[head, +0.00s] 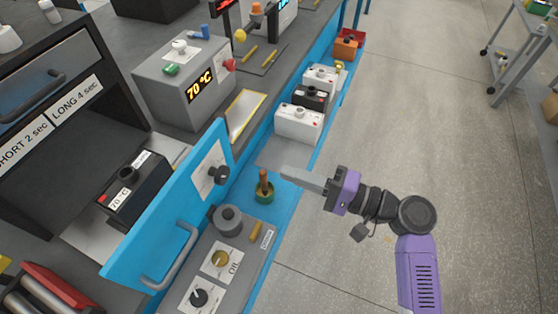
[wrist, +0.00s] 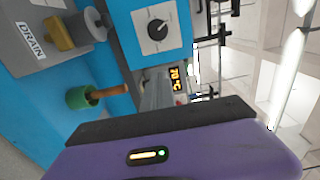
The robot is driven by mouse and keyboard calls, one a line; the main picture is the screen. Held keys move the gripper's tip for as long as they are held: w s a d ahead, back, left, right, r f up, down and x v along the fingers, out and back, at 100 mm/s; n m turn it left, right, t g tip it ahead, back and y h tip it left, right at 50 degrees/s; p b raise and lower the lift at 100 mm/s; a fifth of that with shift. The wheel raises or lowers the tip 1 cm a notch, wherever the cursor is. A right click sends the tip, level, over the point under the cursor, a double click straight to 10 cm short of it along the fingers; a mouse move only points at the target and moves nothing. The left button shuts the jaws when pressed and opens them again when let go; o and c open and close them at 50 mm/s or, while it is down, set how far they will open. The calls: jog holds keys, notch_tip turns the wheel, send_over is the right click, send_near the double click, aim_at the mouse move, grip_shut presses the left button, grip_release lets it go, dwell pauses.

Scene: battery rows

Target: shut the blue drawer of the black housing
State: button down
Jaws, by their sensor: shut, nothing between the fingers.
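The black housing (head: 95,40) stands at the upper left in the head view. Its blue drawer (head: 140,235) is pulled out, with an upright blue front that bears a grey bar handle (head: 172,262) and a dark knob on a white plate. Behind the front, a black box (head: 132,188) marked 70 °C sits on the drawer's grey tray. In the wrist view the blue front (wrist: 122,35) and its knob show at the top. My gripper (head: 286,174) is shut and empty, to the right of the blue front and apart from it.
A green pot with a brown stick (head: 264,188) stands between my gripper and the blue front. A grey panel with knobs (head: 222,262) lies below. White boxes (head: 298,122) line the blue ledge.

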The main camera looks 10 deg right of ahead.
aim_at(227, 152)
jog(key=p+x, duration=0.2)
jog(key=x, duration=1.1)
jog(key=shift+s, duration=0.1)
jog(key=b+x, duration=1.4)
jog(key=x, duration=1.5)
jog(key=shift+a+f+b, duration=0.1)
jog(key=shift+f+b, duration=0.1)
jog(key=shift+b, duration=0.2)
jog(key=shift+w+a+r+b, duration=0.15)
jog(key=shift+w+a+b, duration=0.2)
jog(key=shift+w+a, duration=0.1)
jog(key=shift+r, duration=0.3)
jog(key=shift+a+r, duration=0.1)
jog(key=shift+a, duration=0.05)
jog(key=shift+s, duration=0.1)
